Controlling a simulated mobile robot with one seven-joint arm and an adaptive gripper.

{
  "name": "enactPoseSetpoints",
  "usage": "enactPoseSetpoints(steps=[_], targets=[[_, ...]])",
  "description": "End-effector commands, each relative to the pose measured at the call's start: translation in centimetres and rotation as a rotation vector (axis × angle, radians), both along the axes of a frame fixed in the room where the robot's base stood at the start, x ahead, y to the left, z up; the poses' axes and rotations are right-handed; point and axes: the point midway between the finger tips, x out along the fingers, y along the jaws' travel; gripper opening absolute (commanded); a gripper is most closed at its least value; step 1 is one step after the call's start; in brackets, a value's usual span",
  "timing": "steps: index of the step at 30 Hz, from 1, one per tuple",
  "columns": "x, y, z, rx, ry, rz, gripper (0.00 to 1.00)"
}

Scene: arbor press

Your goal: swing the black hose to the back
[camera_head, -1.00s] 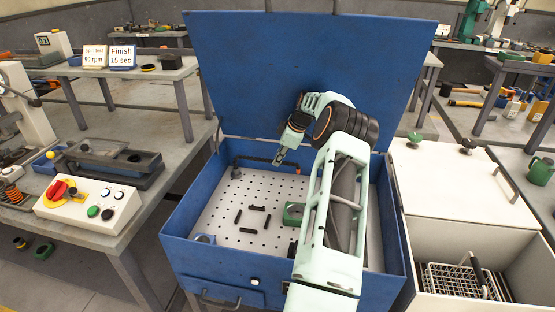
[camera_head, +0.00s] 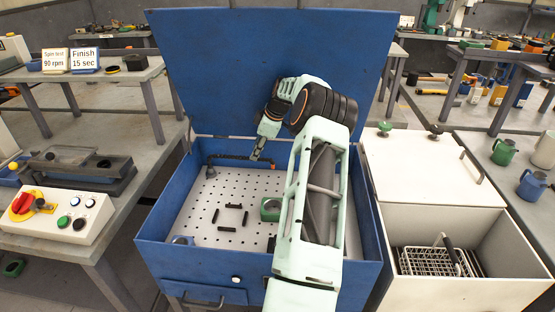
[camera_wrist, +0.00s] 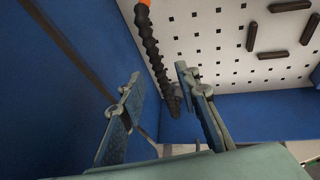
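The black hose (camera_head: 235,156) is segmented with an orange tip (camera_head: 273,166). In the head view it runs along the back of the blue box from a mount at the back left (camera_head: 210,171), its orange tip toward the right. My gripper (camera_head: 257,154) is over the hose near its tip end, pointing down. In the wrist view the hose (camera_wrist: 152,50) passes through the gap between my open fingers (camera_wrist: 158,80). I cannot tell whether the fingers are level with it or above it; no clear contact shows.
The blue box (camera_head: 160,220) has a raised lid (camera_head: 270,70) behind my arm. Its perforated floor (camera_head: 200,215) carries several black bars (camera_head: 228,229) and a green block (camera_head: 270,208). A control panel (camera_head: 60,215) stands left, a white bin (camera_head: 430,190) right.

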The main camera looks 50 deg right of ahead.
Motion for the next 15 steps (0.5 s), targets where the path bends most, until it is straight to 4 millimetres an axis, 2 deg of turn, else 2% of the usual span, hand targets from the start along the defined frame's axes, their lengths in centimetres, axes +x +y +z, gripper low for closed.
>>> enactPoseSetpoints(steps=[1, 9, 15], targets=[[-1.4, -0.3, -0.3, 0.003, 0.007, -0.003, 0.30], [-7.1, -1.3, -0.3, 0.003, 0.005, -0.004, 0.30], [-10.0, -1.7, -0.3, 0.004, 0.004, -0.003, 0.30]])
